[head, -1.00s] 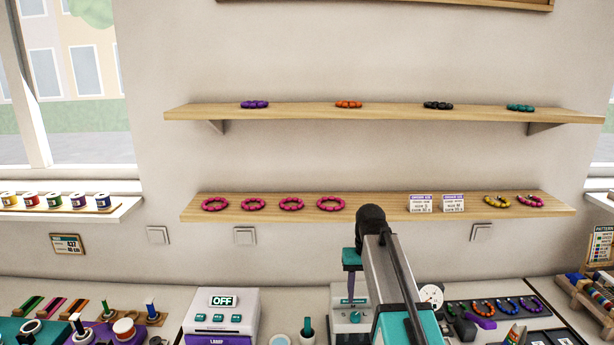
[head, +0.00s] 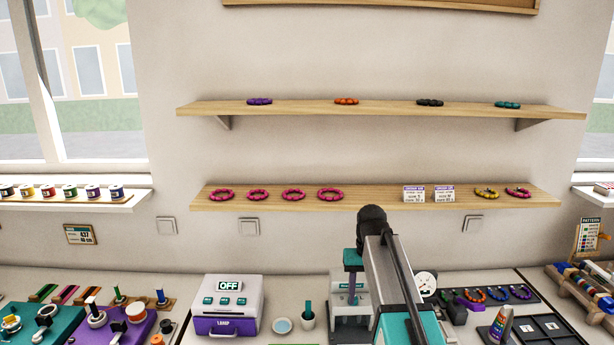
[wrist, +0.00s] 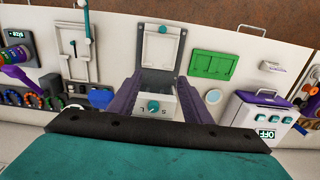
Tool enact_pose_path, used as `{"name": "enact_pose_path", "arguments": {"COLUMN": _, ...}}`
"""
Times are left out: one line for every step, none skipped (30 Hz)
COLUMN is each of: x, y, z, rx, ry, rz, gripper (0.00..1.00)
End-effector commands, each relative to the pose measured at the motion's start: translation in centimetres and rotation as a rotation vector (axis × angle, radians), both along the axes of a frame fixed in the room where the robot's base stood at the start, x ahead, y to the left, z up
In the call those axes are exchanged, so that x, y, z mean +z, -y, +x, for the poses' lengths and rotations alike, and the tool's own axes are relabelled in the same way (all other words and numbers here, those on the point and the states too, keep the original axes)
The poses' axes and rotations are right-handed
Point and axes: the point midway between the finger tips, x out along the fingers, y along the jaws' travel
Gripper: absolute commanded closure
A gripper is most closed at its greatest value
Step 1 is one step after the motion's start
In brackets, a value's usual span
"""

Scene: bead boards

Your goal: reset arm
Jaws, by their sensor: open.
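My arm shows at the lower middle right of the head view, bent, with its dark elbow or wrist joint in front of the wall below the lower shelf. In the wrist view my gripper (wrist: 158,82) is open, its two purple fingers apart with nothing held between them. Between and beyond the fingers is a small white device with a teal knob (wrist: 153,106) and letters on its face; I see no contact with it.
Bracelets lie on the upper shelf (head: 380,109) and lower shelf (head: 375,198). A black tray (head: 540,328) is at the right. The air before the wall is clear.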

Motion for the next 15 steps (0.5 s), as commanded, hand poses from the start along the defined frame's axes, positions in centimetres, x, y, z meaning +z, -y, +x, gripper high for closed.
{"name": "enact_pose_path", "arguments": {"x": -0.6, "y": 0.0, "z": -0.2, "rx": 0.0, "ry": -0.001, "rz": 0.0, "gripper": 0.55}}
{"name": "enact_pose_path", "arguments": {"x": -0.9, "y": 0.1, "z": -0.3, "rx": 0.0, "ry": -0.002, "rz": 0.0, "gripper": 0.55}}
{"name": "enact_pose_path", "arguments": {"x": -1.2, "y": 0.2, "z": -0.4, "rx": -0.001, "ry": -0.002, "rz": 0.0, "gripper": 0.55}}
{"name": "enact_pose_path", "arguments": {"x": -1.4, "y": 0.2, "z": -0.5, "rx": -0.002, "ry": -0.002, "rz": 0.0, "gripper": 0.55}}
{"name": "enact_pose_path", "arguments": {"x": -1.6, "y": 0.3, "z": -0.6, "rx": -0.002, "ry": -0.002, "rz": 0.0, "gripper": 0.55}}
{"name": "enact_pose_path", "arguments": {"x": -1.9, "y": 0.3, "z": -0.6, "rx": -0.003, "ry": -0.001, "rz": 0.0, "gripper": 0.55}}
{"name": "enact_pose_path", "arguments": {"x": -2.3, "y": 0.4, "z": -0.7, "rx": -0.003, "ry": -0.001, "rz": 0.0, "gripper": 0.55}}
{"name": "enact_pose_path", "arguments": {"x": -2.6, "y": 0.4, "z": -0.8, "rx": -0.004, "ry": -0.001, "rz": 0.0, "gripper": 0.55}}
{"name": "enact_pose_path", "arguments": {"x": -3.1, "y": 0.4, "z": -1.0, "rx": -0.004, "ry": -0.001, "rz": 0.0, "gripper": 0.55}}
{"name": "enact_pose_path", "arguments": {"x": -3.4, "y": 0.4, "z": -1.1, "rx": -0.004, "ry": -0.002, "rz": 0.0, "gripper": 0.55}}
{"name": "enact_pose_path", "arguments": {"x": -3.7, "y": 0.4, "z": -1.2, "rx": -0.004, "ry": -0.002, "rz": 0.0, "gripper": 0.55}}
{"name": "enact_pose_path", "arguments": {"x": -4.2, "y": 0.5, "z": -1.4, "rx": -0.004, "ry": -0.002, "rz": 0.0, "gripper": 0.55}}
{"name": "enact_pose_path", "arguments": {"x": -4.6, "y": 0.5, "z": -1.5, "rx": -0.004, "ry": -0.001, "rz": 0.0, "gripper": 0.55}}
{"name": "enact_pose_path", "arguments": {"x": -5.1, "y": 0.5, "z": -1.6, "rx": -0.004, "ry": -0.001, "rz": 0.0, "gripper": 0.55}}
{"name": "enact_pose_path", "arguments": {"x": -5.6, "y": 0.5, "z": -1.8, "rx": -0.003, "ry": -0.002, "rz": 0.0, "gripper": 0.55}}
